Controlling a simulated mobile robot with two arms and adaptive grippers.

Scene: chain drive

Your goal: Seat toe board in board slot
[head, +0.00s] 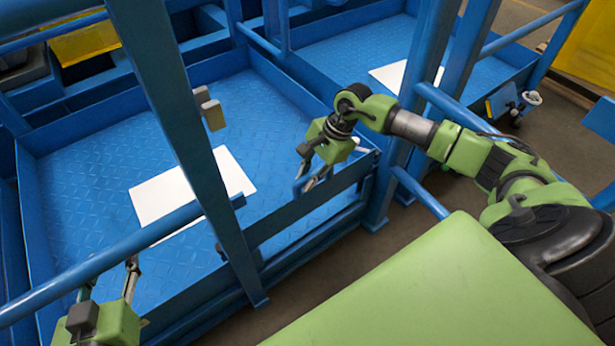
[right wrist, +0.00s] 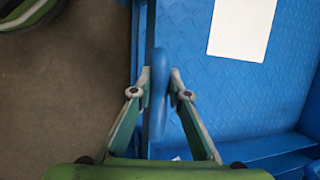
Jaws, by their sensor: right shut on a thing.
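A blue toe board (head: 325,198) spans the front opening of the near blue platform, tilted in the picture and just above the platform's front edge (head: 315,238). My right gripper (head: 308,183) is shut on a blue upright part that looks like a handle on the board. In the right wrist view this blue part (right wrist: 157,95) stands between the fingertips. I cannot make out the board slot or whether the board's ends are in it. My left gripper (head: 110,278) is at the lower left, fingers apart and empty, by a blue rail.
A blue post (head: 190,130) and a slanting blue rail (head: 90,268) stand in front of the platform. A white sheet (head: 190,188) lies on its textured floor. A blue post (head: 425,70) rises right of the opening. A tan block (head: 212,112) sits beside the near post.

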